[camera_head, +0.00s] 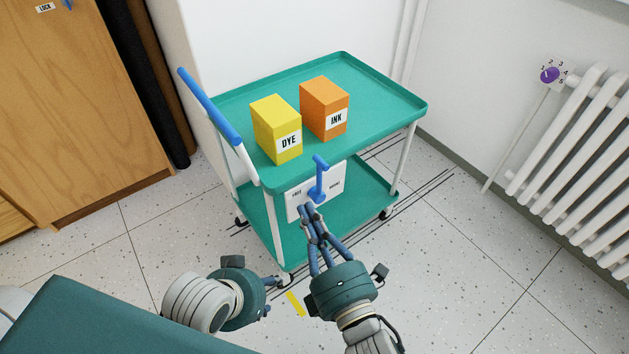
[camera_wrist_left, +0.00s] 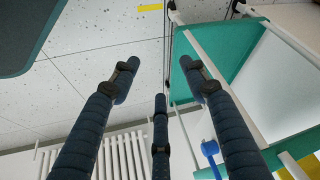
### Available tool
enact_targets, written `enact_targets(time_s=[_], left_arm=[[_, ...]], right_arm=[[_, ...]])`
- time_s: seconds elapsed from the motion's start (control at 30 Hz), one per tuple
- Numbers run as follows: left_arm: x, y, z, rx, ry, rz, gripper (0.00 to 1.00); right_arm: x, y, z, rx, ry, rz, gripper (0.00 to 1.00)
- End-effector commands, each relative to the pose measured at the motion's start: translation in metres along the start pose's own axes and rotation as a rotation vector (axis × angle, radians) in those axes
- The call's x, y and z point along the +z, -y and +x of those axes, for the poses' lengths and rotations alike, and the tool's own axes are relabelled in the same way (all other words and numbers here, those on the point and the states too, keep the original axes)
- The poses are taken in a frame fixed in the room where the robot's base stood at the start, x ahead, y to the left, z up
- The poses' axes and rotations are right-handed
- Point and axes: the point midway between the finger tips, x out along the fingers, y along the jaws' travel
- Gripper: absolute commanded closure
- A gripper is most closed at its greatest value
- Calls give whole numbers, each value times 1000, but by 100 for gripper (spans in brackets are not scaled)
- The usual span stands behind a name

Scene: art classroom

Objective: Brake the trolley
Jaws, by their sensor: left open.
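The green trolley (camera_head: 385,105) stands on the floor with a blue push handle (camera_head: 210,107) at its left. A white plate (camera_head: 334,194) on its near side bears a blue lever (camera_head: 320,180), which points upward between two small, blurred labels. My right gripper (camera_head: 306,213) has its fingertips at the plate's lower edge, just below the lever; whether they touch is unclear. Its fingers lie near each other. My left gripper (camera_head: 276,288) is low, near the trolley's front wheel. In the left wrist view its fingers (camera_wrist_left: 160,85) are spread and empty, with the lever (camera_wrist_left: 209,148) beyond them.
A yellow DYE box (camera_head: 272,127) and an orange INK box (camera_head: 325,100) stand on the trolley's top. A yellow strip (camera_head: 295,303) marks the floor near dark lines. A radiator (camera_head: 585,150) is at the right, a wooden cabinet (camera_head: 75,100) at the left. Floor right of the trolley is clear.

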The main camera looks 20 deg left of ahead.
Motion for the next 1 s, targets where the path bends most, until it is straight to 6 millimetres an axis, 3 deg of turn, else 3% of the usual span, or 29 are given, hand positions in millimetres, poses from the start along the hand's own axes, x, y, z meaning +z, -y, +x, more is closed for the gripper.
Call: enact_targets(time_s=[0.1, 0.3, 0.6, 1.0], left_arm=[[-24, -3, 5, 5, -93, 3, 55], [-65, -8, 5, 14, -250, 7, 55], [-87, -10, 1, 18, -335, 9, 55], [-90, -10, 0, 18, -346, 9, 55]], right_arm=[[0, 1, 27, 4, 1, 0, 100], [0, 0, 63, 2, 0, 0, 100], [36, 0, 69, 0, -1, -2, 100], [39, 0, 70, -1, 0, 1, 100]])
